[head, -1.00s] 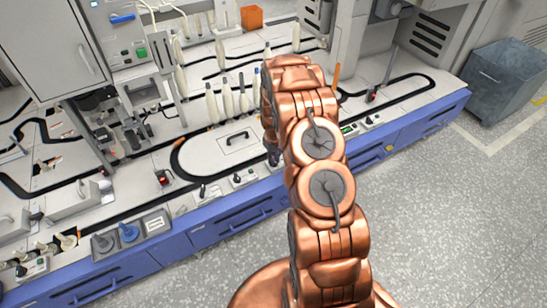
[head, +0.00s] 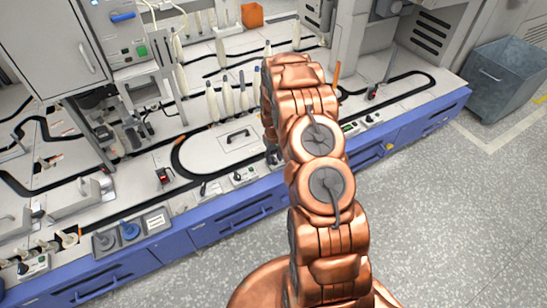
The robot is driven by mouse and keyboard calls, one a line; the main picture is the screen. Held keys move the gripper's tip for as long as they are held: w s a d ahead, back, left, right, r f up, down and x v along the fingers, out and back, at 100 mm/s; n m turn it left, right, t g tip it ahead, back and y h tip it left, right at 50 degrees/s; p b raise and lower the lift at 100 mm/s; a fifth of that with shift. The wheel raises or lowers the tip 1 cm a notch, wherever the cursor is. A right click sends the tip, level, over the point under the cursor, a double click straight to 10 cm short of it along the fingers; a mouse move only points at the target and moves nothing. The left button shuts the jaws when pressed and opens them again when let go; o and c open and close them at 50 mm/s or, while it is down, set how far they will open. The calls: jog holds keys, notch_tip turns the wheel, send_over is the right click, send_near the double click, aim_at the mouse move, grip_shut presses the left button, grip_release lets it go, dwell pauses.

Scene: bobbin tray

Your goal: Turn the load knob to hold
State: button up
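My copper arm reaches up the middle of the head view and bends down behind its own links. My gripper is almost wholly hidden behind them. A small dark part (head: 273,156) shows at the arm's left edge over the bench front; I cannot tell if it is a fingertip or a knob. Small control boxes with dark knobs sit on the bench's front ledge: one (head: 242,177) just left of the arm, one (head: 367,121) right of it, and one (head: 34,266) at far left. I cannot tell which is the load knob, and no setting is readable.
The long bench has a blue drawer front (head: 240,215) and a black looped track (head: 182,160) on its white top. White bobbins (head: 213,102) stand behind the loop. An orange box (head: 252,15) is at the back. A grey bin (head: 510,80) stands right; the floor in front is clear.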

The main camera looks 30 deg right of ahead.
dwell(0.3)
notch_tip(320, 180, up, 12)
dwell(0.7)
dwell(0.3)
notch_tip(320, 180, up, 16)
jog(key=p, duration=0.6)
send_over(274, 158)
jog(key=s+a, duration=0.4)
jog(key=a, duration=0.3)
jog(key=s+a+r+p, duration=0.4)
jog(key=s+r, duration=0.1)
jog(key=r, duration=0.3)
jog(key=s+a+r+p, duration=0.3)
jog(key=s+a+r, duration=0.1)
jog(key=r, duration=0.3)
jog(key=s+a+r+p, duration=0.3)
jog(key=s+r, duration=0.3)
jog(key=s, duration=0.2)
jog(key=s+a+r+g+p, duration=0.1)
jog(key=s+a+r+p, duration=0.2)
jog(key=s+r+p, duration=0.3)
jog(key=s+a+r+n+p, duration=0.1)
jog(key=s+a+r+p, duration=0.2)
jog(key=s+r+p, duration=0.2)
jog(key=s+r, duration=0.3)
jog(key=s, duration=0.3)
jog(key=shift+s+r+g, duration=0.25)
jog(key=shift+g, duration=0.15)
